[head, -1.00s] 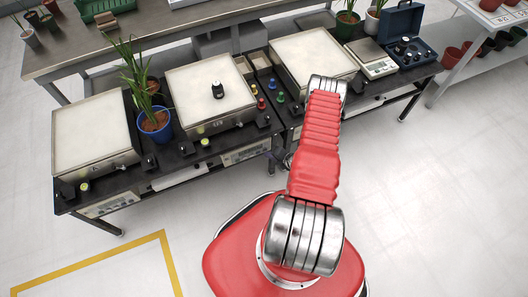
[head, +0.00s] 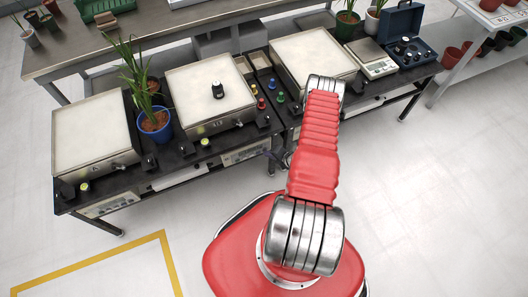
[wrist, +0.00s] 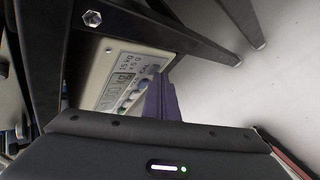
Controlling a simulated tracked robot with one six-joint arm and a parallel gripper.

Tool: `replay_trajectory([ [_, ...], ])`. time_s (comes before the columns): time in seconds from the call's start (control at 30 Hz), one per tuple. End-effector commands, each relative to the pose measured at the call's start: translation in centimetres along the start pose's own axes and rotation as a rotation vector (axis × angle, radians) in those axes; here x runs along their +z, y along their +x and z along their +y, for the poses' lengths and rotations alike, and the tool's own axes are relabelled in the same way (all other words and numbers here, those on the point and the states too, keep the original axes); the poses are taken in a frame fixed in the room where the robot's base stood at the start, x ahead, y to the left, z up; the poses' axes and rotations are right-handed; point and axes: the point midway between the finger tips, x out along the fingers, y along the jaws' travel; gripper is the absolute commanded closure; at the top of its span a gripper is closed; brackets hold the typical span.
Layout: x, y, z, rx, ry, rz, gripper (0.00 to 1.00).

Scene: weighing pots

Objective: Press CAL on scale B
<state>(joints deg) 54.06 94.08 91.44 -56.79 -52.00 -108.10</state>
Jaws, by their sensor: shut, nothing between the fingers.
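In the wrist view, a pale indicator panel (wrist: 98,76) with a grey display and a column of small buttons (wrist: 134,85) sits under a black bench frame. My gripper's purple-grey fingers (wrist: 166,78) are shut and empty, with their tips beside the button end of the panel. I cannot tell whether they touch a button. In the head view, the middle scale (head: 205,85) has a pale plate with a small black-and-white weight (head: 217,90) on it. Its indicator panel (head: 243,155) is below the bench front. My arm hides most of the gripper there.
A left scale (head: 88,135) and a right scale (head: 312,55) flank the middle one. A potted plant in a blue pot (head: 156,128) stands between the left and middle scales. Bench legs (wrist: 230,22) cross close to my gripper. The floor (head: 445,200) at right is clear.

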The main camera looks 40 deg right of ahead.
Motion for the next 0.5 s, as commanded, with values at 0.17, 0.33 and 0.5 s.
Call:
replay_trajectory([
  [0.17,0.05,-0.03,0.02,0.001,-0.001,-0.001,1.0],
  [0.33,-0.18,-0.39,-0.24,0.001,-0.001,-0.002,1.0],
  [0.5,-0.6,-0.9,-0.61,0.001,0.0,0.0,1.0],
])
